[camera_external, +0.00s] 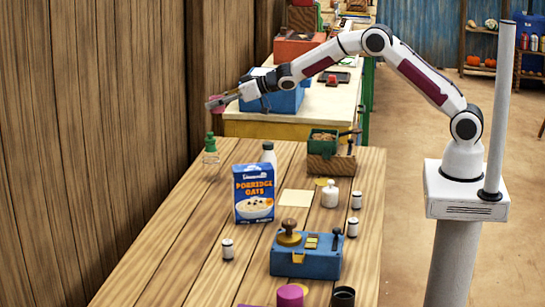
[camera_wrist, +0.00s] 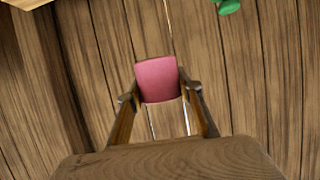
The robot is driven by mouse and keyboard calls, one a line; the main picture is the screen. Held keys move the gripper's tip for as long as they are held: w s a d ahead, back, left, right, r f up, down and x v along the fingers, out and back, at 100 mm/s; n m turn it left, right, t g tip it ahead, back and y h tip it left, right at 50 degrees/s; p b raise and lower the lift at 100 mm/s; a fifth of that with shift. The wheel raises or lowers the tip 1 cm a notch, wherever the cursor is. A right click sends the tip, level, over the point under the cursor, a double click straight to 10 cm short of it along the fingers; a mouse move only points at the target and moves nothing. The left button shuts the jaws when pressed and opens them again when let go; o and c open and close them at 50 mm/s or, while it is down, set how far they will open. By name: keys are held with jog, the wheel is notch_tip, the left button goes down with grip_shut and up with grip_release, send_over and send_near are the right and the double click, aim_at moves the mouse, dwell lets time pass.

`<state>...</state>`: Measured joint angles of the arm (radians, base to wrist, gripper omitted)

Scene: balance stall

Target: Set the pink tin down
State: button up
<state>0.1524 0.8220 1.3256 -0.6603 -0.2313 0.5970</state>
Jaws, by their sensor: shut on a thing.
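The pink tin (camera_external: 214,103) is held in the air at the left, near the wooden wall and above the far left of the front table. In the wrist view the pink tin (camera_wrist: 158,78) sits between both fingertips. My gripper (camera_external: 222,99) is shut on it; it also shows in the wrist view (camera_wrist: 161,92). The tin is clear of the table, and its far side is hidden.
The front wooden table (camera_external: 190,245) holds a green-capped bottle (camera_external: 211,150), a blue oats box (camera_external: 254,194), a blue scale-like box (camera_external: 305,255), a white jar (camera_external: 330,194) and a magenta cylinder (camera_external: 290,296). Its left side is mostly bare. A wooden wall (camera_external: 90,120) stands close left.

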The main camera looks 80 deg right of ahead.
notch_tip(320, 180, down, 11)
jog(key=shift+r, duration=0.2)
jog(key=shift+d, duration=0.1)
jog(key=shift+f, duration=3.1)
jog(key=shift+f, duration=1.9)
jog(key=shift+f, duration=0.1)
jog(key=o, duration=1.2)
jog(key=shift+s, duration=0.1)
